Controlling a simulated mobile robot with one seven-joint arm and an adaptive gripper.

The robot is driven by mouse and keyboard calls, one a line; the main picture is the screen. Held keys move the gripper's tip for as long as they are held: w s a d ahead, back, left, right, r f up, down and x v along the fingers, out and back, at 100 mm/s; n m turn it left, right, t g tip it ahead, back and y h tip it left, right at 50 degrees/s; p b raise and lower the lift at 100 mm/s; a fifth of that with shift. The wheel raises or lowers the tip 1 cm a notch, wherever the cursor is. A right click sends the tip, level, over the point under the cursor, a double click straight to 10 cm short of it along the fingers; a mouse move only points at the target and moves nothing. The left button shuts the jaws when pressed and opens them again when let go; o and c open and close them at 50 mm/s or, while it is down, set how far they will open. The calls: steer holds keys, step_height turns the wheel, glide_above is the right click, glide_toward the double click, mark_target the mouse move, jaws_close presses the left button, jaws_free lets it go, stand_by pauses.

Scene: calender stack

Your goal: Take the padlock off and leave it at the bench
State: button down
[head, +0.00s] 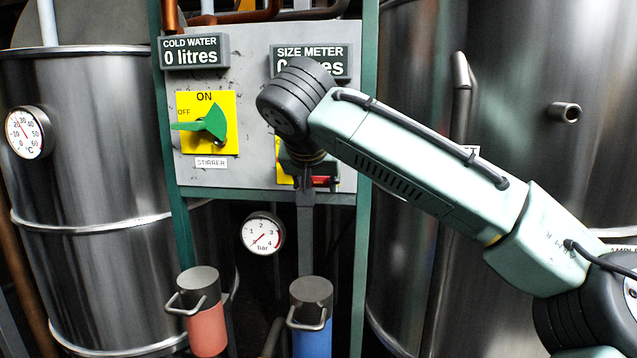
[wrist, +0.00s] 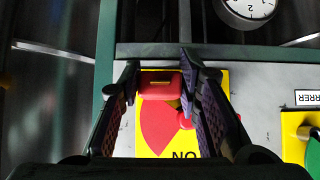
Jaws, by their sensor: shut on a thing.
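The red padlock (wrist: 160,84) is between the two fingers of my gripper (wrist: 159,72) in the wrist view, and the fingers are shut on its sides. It lies over the edge of a yellow switch plate (wrist: 222,84) with a red switch part (wrist: 163,122) on it. I cannot make out the shackle or whether it still passes through the switch. In the head view my wrist covers most of this switch; a bit of red (head: 322,181) shows beside my gripper. No bench is in view.
The grey panel (head: 255,150) also carries the stirrer switch (head: 213,124) with a green handle. Steel tanks stand left (head: 90,180) and right (head: 540,150). Below are a pressure gauge (head: 262,234), a red-handled valve (head: 206,330) and a blue-handled one (head: 311,340).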

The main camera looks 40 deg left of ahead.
steer(key=shift+s+d, duration=0.1)
steer(key=shift+s+d+b, duration=0.5)
steer(key=shift+s+d, duration=0.05)
steer(key=shift+s, duration=0.35)
steer(key=shift+s+d+b, duration=0.45)
steer(key=shift+s+d, duration=0.1)
steer(key=shift+s, duration=0.35)
steer(key=shift+s, duration=0.1)
